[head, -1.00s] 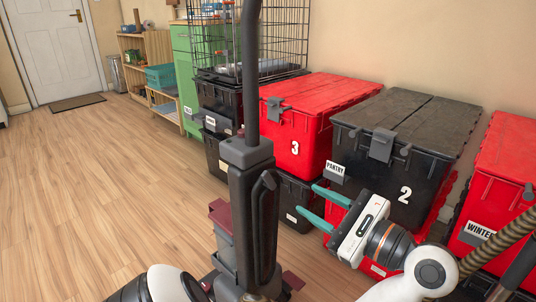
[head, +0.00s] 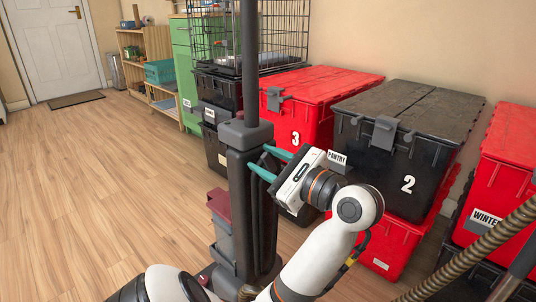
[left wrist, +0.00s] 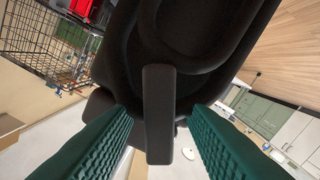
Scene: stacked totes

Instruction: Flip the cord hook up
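The upright vacuum (head: 233,134) stands in the middle of the head view, with a dark grey body and a tall pole. A dark grey bar (left wrist: 159,112), which looks like its cord hook, shows in the left wrist view against the black body. My left gripper (head: 261,158) is open, its teal fingers level with the upper part of the vacuum's body. In the left wrist view the fingers (left wrist: 158,140) lie on either side of the bar, with gaps on both sides. The hook is hard to make out in the head view. My right gripper is out of view.
Behind the vacuum stand stacked totes: a red one marked 3 (head: 292,108), a black one marked 2 (head: 408,184) and a red winter one (head: 497,190). A wire crate (head: 285,35) sits farther back. Wood floor (head: 110,185) is clear on the left.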

